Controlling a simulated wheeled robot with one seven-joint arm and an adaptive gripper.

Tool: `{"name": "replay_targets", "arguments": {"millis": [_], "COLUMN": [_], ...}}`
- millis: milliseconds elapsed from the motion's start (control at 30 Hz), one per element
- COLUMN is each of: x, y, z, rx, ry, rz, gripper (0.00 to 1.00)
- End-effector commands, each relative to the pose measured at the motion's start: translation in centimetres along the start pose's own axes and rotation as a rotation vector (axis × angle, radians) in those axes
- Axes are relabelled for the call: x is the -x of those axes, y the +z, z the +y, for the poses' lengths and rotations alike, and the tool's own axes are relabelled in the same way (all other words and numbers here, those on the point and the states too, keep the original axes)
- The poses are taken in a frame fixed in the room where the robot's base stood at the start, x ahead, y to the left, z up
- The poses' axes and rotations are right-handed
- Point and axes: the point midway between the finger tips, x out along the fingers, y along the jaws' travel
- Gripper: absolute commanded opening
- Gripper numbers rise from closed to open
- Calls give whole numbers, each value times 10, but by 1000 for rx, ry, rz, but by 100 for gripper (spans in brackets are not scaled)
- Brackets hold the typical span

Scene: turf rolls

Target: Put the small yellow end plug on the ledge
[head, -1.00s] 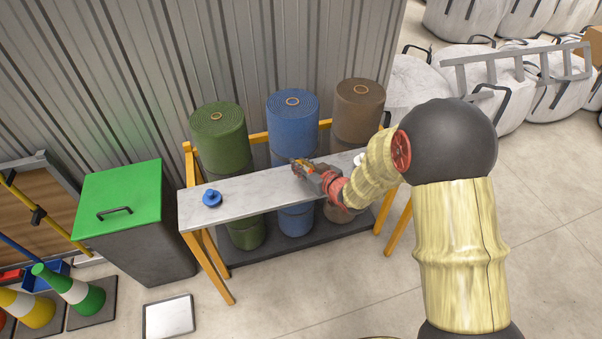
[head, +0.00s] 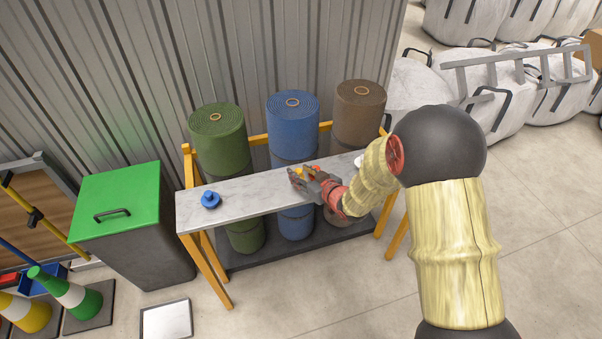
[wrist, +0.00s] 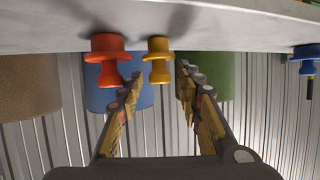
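The small yellow end plug (wrist: 158,58) stands upright on the pale marble-like ledge (wrist: 220,28), which shows upside down along the top of the wrist view. A larger red-orange plug (wrist: 108,60) stands close beside it. My gripper (wrist: 160,80) is open, its fingers spread with a clear gap between them. The yellow plug lies in line with that gap, and nothing is held. In the head view my gripper (head: 308,181) is at the middle of the ledge (head: 250,192), partly hiding the plugs.
A blue plug (head: 210,199) stands at the ledge's left end, and a white item (head: 359,161) near its right end. Green (head: 218,135), blue (head: 292,120) and brown (head: 358,110) rolls stand behind. The ledge between the blue plug and my gripper is clear.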

Motion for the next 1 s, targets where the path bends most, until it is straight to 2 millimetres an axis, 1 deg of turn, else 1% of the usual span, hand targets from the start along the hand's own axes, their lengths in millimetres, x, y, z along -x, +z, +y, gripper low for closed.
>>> {"name": "replay_targets", "arguments": {"millis": [267,367,467,800,900,1000], "x": [0,5,20,89,104,114], "y": [-1,-4,-4,-5,-5,-4], "z": [0,0,1,1,1,1], "rx": [0,0,-1,-1,-1,0], "ry": [0,1,2,2,2,1], "rz": [0,0,-1,-1,1,0], "gripper": [36,36,36,36,36,36]}}
